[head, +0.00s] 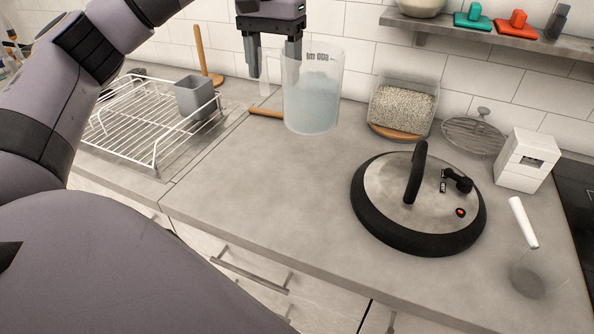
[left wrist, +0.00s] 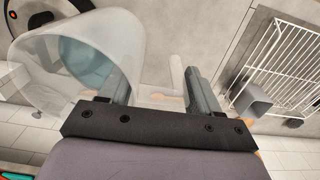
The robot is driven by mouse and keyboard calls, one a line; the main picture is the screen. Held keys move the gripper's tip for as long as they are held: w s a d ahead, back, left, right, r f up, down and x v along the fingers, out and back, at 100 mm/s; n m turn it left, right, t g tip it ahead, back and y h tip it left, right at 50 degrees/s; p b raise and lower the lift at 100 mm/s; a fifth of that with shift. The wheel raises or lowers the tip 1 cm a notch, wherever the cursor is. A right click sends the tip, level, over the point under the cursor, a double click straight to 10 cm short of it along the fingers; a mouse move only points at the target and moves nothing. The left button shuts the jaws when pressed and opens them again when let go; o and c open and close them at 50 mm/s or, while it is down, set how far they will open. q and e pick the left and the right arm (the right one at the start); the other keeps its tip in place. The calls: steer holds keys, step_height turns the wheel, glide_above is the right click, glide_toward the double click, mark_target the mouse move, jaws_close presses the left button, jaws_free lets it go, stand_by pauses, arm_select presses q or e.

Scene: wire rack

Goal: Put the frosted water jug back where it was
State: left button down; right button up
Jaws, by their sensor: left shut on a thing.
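The frosted water jug (head: 312,105) is a translucent, bluish vessel, upright near the back of the counter. In the left wrist view the jug (left wrist: 95,45) fills the upper left, with its open mouth facing the camera. My left gripper (head: 270,78) points down at the jug's left side and is shut on its handle. The handle (left wrist: 178,75) shows between the fingers in the left wrist view. I cannot tell whether the jug's base touches the counter. My right gripper is not in view.
The wire rack (head: 128,115) stands at left with a grey cup (head: 197,98) in it. A large black-rimmed lid (head: 385,222), a grain container (head: 402,105), a round wire trivet (head: 472,137) and a white box (head: 527,160) are at right. The counter's front middle is clear.

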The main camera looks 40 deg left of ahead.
arm_select(q)
steer(key=shift+f+b, duration=1.5)
steer(key=shift+f, duration=7.75)
steer(key=c, duration=0.6)
jaws_free()
steer(key=shift+f, duration=0.2)
steer(key=shift+c, duration=0.2)
steer(key=o, duration=0.4)
steer(key=shift+s, duration=0.1)
